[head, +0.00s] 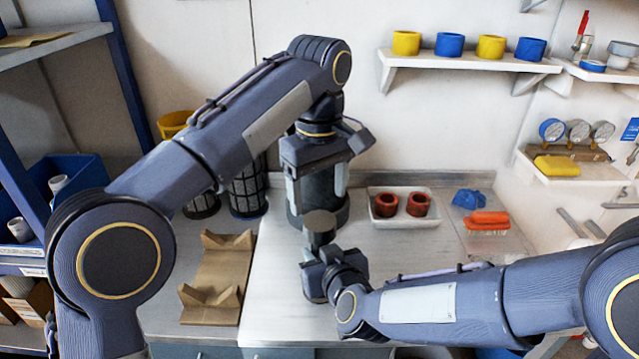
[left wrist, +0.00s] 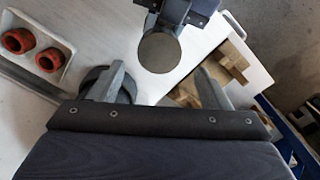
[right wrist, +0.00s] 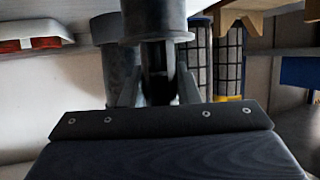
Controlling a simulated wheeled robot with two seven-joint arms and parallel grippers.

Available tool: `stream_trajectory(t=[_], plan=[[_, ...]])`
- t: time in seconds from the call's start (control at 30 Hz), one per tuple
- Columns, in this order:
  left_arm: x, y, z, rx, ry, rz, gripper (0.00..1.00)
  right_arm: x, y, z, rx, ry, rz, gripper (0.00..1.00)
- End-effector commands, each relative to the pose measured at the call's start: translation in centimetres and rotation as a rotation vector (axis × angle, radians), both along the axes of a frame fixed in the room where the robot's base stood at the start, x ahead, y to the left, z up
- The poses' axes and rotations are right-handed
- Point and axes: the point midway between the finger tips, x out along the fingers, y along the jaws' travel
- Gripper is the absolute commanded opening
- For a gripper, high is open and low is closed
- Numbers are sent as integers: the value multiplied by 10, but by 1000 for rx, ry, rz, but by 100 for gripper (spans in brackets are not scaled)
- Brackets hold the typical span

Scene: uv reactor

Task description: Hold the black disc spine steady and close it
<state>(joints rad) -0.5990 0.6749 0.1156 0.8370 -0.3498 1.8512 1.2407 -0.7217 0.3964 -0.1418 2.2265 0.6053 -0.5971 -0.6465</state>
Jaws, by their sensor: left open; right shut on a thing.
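A dark piece with a round flat disc top (head: 320,222) stands upright in my right gripper (head: 319,258). The right wrist view shows its wide flanged head (right wrist: 155,18) above a narrower stem (right wrist: 156,70), with the fingers shut on the stem. My left gripper (head: 317,188) points down above and behind it, open and empty. In the left wrist view, the disc's grey top (left wrist: 159,52) lies just beyond the gap between the left fingers (left wrist: 162,85). A larger dark cylinder (head: 325,212) stands behind, partly hidden by the left gripper; it also shows in the right wrist view (right wrist: 113,62).
A white tray (head: 405,222) with two red rings stands right of the cylinder. A brown V-notched cradle (head: 215,275) and caged tubes (head: 247,190) are at left. Blue (head: 468,199) and orange (head: 488,218) items lie at right. The front of the bench beneath the right arm is partly hidden.

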Motion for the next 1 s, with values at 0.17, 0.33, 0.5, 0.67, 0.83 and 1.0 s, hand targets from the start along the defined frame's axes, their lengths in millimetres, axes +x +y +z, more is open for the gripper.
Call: stream_trajectory(t=[0.17, 0.33, 0.5, 0.67, 0.83, 1.0], plan=[[0, -1, 8, 2, -2, 352, 71, 0, 0, 1, 1, -2, 0, 0], [-1, -2, 12, 1, -2, 531, 71, 0, 0, 1, 1, -2, 0, 0], [-1, -1, 13, 1, -3, 578, 71, 0, 0, 1, 1, -2, 0, 0], [-1, -1, 13, 1, -3, 577, 71, 0, 0, 1, 1, -2, 0, 0], [0, -1, 9, 1, -3, 576, 71, 0, 0, 1, 1, -2, 0, 0], [-1, 0, -11, 5, 0, 576, 71, 0, 0, 1, 1, -2, 0, 0]])
